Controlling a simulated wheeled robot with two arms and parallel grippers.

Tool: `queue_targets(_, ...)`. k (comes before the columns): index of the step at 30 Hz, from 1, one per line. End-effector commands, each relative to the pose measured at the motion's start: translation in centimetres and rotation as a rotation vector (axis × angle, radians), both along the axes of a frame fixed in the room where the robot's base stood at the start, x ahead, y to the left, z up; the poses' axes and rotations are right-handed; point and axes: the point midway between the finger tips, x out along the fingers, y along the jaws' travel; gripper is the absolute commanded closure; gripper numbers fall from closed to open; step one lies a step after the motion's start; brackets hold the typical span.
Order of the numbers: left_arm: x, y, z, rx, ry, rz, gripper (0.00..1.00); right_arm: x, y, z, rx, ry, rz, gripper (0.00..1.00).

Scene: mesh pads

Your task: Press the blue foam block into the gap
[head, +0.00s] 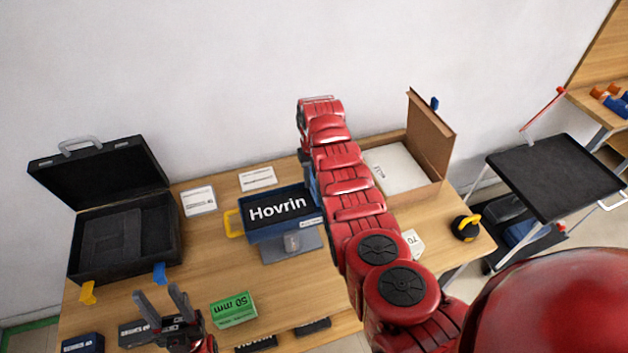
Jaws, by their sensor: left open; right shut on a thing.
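I cannot make out a clear blue foam block or its gap. A blue box (253,234) with a black top lettered "Hovrin" stands on a grey base in the middle of the table, with a yellow handle on its left. A narrow dark blue part shows beside my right arm, mostly hidden. My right arm reaches across the table, and its gripper is hidden behind it. My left gripper (158,297) is open and empty at the front left, left of a green "50 mm" box (233,309).
An open black case (125,245) with dark foam stands on the left of the wooden table (205,265). An open cardboard box (432,150) is at the right back. A black tray cart (550,180) stands beyond.

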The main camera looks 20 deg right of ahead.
Motion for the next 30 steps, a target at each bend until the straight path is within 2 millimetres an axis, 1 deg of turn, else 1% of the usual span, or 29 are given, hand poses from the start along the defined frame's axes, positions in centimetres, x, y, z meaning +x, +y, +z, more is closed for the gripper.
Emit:
queue_targets(1, 0.0, 0.0, 0.5, 0.000, 0.000, 0.000, 0.50, -0.2, 0.0, -0.2, 0.002, 0.008, -0.002, 1.00)
queue_targets(7, 0.0, 0.0, 0.9, 0.000, 0.000, 0.000, 0.50, 0.0, 0.0, -1.6, 0.002, 0.001, 0.000, 1.00)
queue_targets(14, 0.0, 0.0, 0.8, 0.000, 0.000, 0.000, 0.50, 0.0, 0.0, -1.7, 0.001, 0.000, 0.000, 1.00)
queue_targets(26, 0.0, 0.0, -0.4, 0.000, 0.000, 0.000, 0.50, 0.0, 0.0, -3.0, 0.001, 0.001, -0.001, 1.00)
queue_targets(29, 0.0, 0.0, -0.3, 0.000, 0.000, 0.000, 0.50, 0.0, 0.0, -2.9, 0.001, 0.001, 0.000, 1.00)
queue_targets(30, 0.0, 0.0, -0.3, 0.000, 0.000, 0.000, 0.50, 0.0, 0.0, -2.9, 0.001, 0.001, -0.001, 0.62)
